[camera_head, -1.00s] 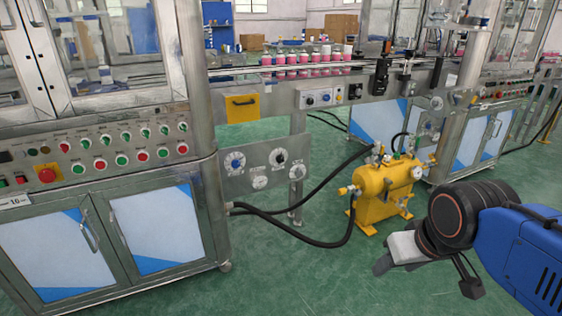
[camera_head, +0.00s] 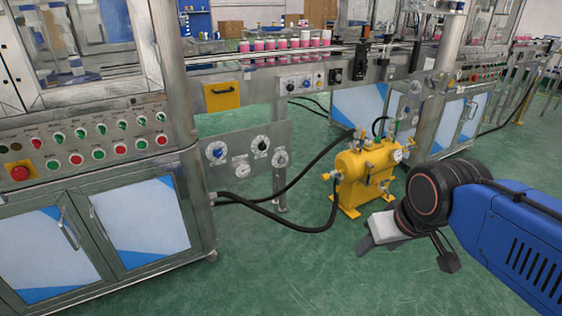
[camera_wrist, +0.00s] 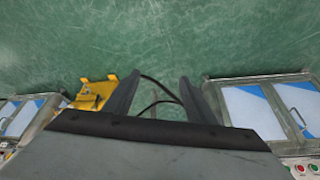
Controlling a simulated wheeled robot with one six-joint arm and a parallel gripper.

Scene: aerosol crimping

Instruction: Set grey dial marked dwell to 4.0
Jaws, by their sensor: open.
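A steel dial panel (camera_head: 228,183) hangs below the conveyor, left of centre in the head view. It carries a blue-centred dial (camera_head: 216,152), a black-centred dial (camera_head: 261,144) and two pale grey dials, one lower middle (camera_head: 242,170) and one at right (camera_head: 280,158). The markings are too small to read, so I cannot tell which dial is dwell or its setting. My gripper (camera_head: 408,250) is open and empty, low over the floor, well right of the panel and apart from it. In the wrist view its fingers (camera_wrist: 160,82) are spread above green floor; no dials show there.
A yellow tank (camera_head: 366,175) with valves and black hoses (camera_head: 285,222) stands between the panel and my gripper. A control cabinet (camera_head: 130,225) stands left of the panel. Pink-and-white cans (camera_head: 282,43) line the conveyor.

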